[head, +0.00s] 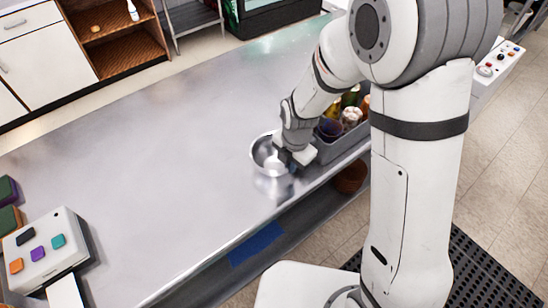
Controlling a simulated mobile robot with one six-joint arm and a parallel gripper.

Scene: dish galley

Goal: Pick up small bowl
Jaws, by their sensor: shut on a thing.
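The gripper and wrist hide part of the bowl. I cannot tell whether the bowl rests on the counter or is slightly above it.
A grey bin (337,147) with several bottles stands close behind and right of my gripper. A box with coloured buttons (42,250) is at the lower left. The steel counter (150,160) is clear left of the bowl. A brown bowl (351,177) is below the counter top.

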